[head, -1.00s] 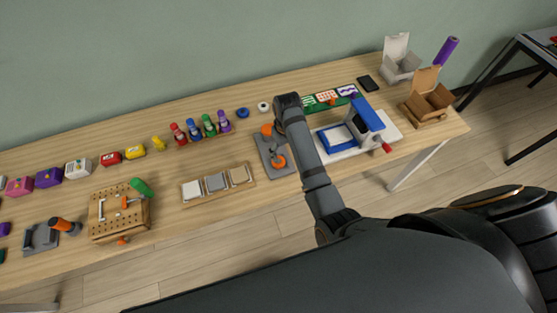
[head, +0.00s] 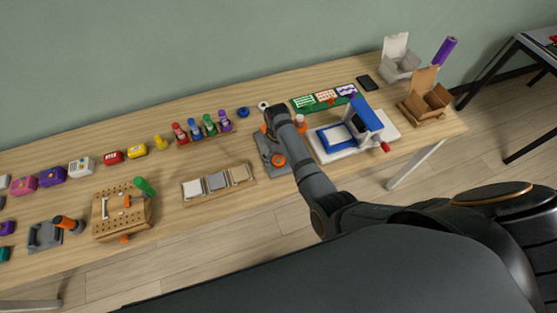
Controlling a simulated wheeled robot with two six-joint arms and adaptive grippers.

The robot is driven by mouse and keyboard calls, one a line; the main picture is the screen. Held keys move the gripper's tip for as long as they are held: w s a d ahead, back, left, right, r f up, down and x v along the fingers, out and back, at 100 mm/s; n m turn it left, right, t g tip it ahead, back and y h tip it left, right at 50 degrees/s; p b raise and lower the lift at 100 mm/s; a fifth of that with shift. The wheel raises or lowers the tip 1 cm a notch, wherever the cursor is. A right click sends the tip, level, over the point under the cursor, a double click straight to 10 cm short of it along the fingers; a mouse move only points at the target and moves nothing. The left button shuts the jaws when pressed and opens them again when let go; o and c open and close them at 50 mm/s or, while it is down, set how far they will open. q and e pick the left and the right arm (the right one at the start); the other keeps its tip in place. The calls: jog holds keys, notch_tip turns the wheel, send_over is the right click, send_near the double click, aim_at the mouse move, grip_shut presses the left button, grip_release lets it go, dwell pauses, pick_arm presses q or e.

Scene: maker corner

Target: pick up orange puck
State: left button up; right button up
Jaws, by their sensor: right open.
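A round orange piece (head: 278,160), the likeliest orange puck, sits on a dark grey plate (head: 270,163) near the front edge of the bench. My right gripper (head: 273,134) is above the back of this plate, just behind the orange piece in the picture and apart from it. It points down and is open; its fingers are mostly hidden by my own wrist. A small white and orange thing (head: 300,119) shows just right of my wrist. My left gripper is not in view.
A tray with three grey and tan tiles (head: 218,183) lies left of the plate. A blue and white machine (head: 352,132) stands close on the right. Several coloured bottles (head: 194,131) and blue (head: 242,112) and white rings (head: 264,106) are behind.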

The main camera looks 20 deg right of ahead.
jog(key=shift+f, duration=0.9)
jog(key=c, duration=1.2)
jog(key=shift+r, duration=0.1)
